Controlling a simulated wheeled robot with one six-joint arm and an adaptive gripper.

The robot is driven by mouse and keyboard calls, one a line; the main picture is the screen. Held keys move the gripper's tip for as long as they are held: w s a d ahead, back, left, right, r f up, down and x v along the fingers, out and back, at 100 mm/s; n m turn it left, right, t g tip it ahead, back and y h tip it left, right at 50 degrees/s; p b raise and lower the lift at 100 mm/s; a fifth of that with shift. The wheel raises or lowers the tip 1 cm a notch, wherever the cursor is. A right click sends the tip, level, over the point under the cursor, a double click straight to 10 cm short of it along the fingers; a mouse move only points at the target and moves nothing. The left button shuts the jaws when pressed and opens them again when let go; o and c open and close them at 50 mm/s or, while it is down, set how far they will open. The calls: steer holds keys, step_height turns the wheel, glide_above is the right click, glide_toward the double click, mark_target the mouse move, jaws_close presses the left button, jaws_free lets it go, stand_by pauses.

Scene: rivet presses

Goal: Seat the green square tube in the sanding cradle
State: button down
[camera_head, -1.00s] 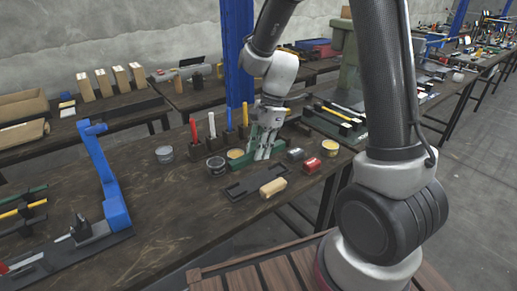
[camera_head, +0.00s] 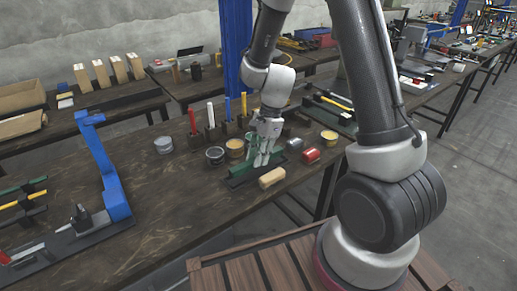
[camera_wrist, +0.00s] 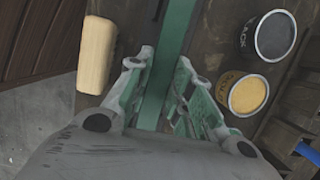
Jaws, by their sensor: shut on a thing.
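The green square tube (camera_head: 239,171) is between the fingers of my gripper (camera_head: 262,162), which is shut on it. In the wrist view the tube (camera_wrist: 175,35) runs from the top edge down between the fingertips (camera_wrist: 160,75). The dark sanding cradle (camera_head: 232,185) lies on the bench directly under the tube, mostly hidden by it and by my fingers. The tube appears lined up along the cradle. I cannot tell whether it touches the cradle floor or hangs just above it.
A wooden block (camera_head: 271,178) lies close in front of the cradle. A red can (camera_head: 311,155), a yellow can (camera_head: 329,138), a black can (camera_head: 215,155) and an amber-topped can (camera_head: 235,148) stand around. Upright coloured tools in holders are behind.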

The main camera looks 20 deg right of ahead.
steer(key=shift+f, duration=0.45)
steer(key=shift+f, duration=0.65)
stand_by(0.3)
steer(key=c, duration=1.2)
jaws_free()
steer(key=shift+r, duration=0.1)
